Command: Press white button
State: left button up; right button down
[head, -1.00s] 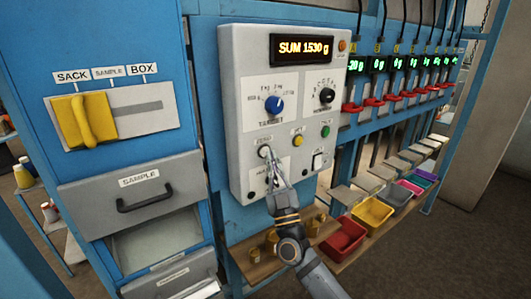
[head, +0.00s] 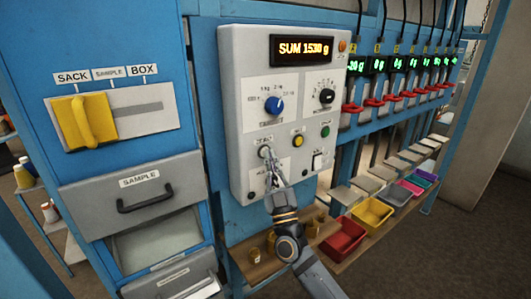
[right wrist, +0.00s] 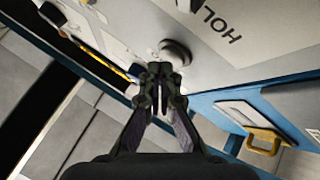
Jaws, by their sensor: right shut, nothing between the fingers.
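The grey-white control panel (head: 237,120) carries a round white button (head: 265,151) at its lower left, above a small label. My right gripper (head: 271,162) comes up from below, its closed fingertips at or just below this button. In the right wrist view the shut fingers (right wrist: 160,72) are empty, and a round pale button (right wrist: 176,52) sits right beyond the tips, next to lettering that reads "HOL". I cannot tell whether the tips touch it. My left gripper is not in view.
The panel also has a blue knob (head: 274,104), a black knob (head: 327,96), a yellow button (head: 298,141), a green button (head: 325,131) and a display (head: 302,49) reading SUM 1530 g. A yellow handle (head: 85,120) is at left. Coloured trays (head: 373,213) stand below right.

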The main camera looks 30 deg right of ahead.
jog(key=shift+w, duration=0.4)
dwell(0.7)
dwell(0.3)
jog(key=shift+s+p, duration=0.65)
jog(key=shift+s, duration=0.2)
jog(key=s+p, duration=0.1)
jog(key=s, duration=0.1)
jog(key=s+p, duration=0.2)
jog(key=s, duration=0.1)
jog(key=shift+d+p, duration=0.2)
jog(key=shift+p, duration=0.1)
dwell(0.4)
